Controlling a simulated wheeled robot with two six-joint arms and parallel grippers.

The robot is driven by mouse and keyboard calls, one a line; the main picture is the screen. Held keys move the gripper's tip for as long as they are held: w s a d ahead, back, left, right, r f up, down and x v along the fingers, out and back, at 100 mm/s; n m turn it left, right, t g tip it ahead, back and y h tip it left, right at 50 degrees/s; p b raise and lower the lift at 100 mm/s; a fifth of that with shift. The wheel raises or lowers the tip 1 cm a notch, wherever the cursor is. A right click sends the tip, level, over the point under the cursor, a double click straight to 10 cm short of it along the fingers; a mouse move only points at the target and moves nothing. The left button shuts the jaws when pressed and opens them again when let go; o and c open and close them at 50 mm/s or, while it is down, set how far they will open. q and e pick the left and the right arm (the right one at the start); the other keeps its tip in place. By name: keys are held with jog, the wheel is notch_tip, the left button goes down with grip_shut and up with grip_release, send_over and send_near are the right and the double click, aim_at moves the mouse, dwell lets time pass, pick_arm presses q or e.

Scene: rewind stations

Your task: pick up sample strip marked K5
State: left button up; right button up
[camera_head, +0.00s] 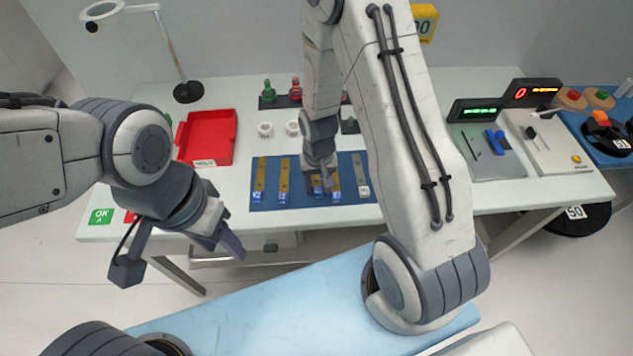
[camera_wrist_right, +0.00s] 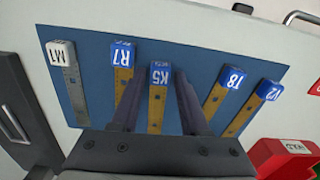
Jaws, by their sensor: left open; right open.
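The K5 sample strip (camera_wrist_right: 157,105) has a blue labelled end and a brass-coloured body. It lies on the blue mat (camera_wrist_right: 95,70), mid-row. In the right wrist view my right gripper (camera_wrist_right: 160,82) is open, its fingers on either side of K5, with no visible contact. The head view shows my right gripper (camera_head: 322,186) over the middle of the mat, partly covering K5. My left gripper (camera_head: 232,245) is empty and open in front of the table's left part. Strips R7 (camera_wrist_right: 122,72) and T8 (camera_wrist_right: 222,92) lie on either side of K5.
Strips M1 (camera_wrist_right: 68,75) and V2 (camera_wrist_right: 253,107) lie at the row's ends. A red tray (camera_head: 207,137) and a lamp (camera_head: 188,92) stand left of the mat. White rings (camera_head: 265,129) sit behind it. Devices with displays (camera_head: 476,111) stand at the right.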

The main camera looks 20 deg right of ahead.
grip_shut()
jog(key=shift+r, duration=0.15)
